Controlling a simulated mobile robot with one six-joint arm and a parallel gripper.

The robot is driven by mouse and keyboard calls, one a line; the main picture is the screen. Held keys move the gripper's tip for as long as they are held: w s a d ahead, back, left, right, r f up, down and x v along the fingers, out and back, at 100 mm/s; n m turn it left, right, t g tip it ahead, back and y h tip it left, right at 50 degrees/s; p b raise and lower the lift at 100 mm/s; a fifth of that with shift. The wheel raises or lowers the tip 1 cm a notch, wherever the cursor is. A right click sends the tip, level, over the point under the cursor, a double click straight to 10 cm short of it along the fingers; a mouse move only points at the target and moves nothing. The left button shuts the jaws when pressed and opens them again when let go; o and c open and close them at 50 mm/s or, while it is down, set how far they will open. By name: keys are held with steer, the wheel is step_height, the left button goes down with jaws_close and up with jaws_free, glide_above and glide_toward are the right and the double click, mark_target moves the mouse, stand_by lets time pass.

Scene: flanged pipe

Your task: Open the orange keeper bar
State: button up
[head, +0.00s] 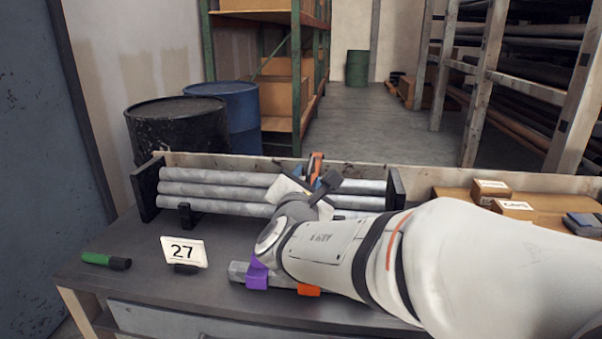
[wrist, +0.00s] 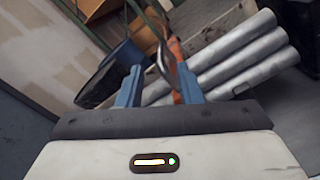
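The orange keeper bar (head: 317,160) stands upright at the pipe rack, partly hidden behind my gripper in the head view. In the wrist view the orange bar (wrist: 174,52) rises beyond the fingers, nearer the right one. My gripper (wrist: 158,84) has its two blue fingers spread apart, with no object clearly held between them. In the head view my gripper (head: 298,177) is over the middle of the rack, largely hidden by my wrist. Whether a finger touches the bar cannot be told. Several grey pipes (head: 215,191) lie stacked in the rack.
A purple clamp (head: 257,276) and an orange block (head: 308,290) sit by a pipe under my arm. Small boxes (head: 491,187) lie right.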

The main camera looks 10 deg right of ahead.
mark_target(311, 167)
steer(key=x, duration=0.6)
steer(key=shift+w+b, duration=0.1)
steer(key=shift+b, duration=0.3)
steer(key=shift+c, duration=0.2)
jaws_close()
steer(key=shift+d, duration=0.25)
steer(key=shift+r+p, duration=0.15)
steer(key=shift+p, duration=0.2)
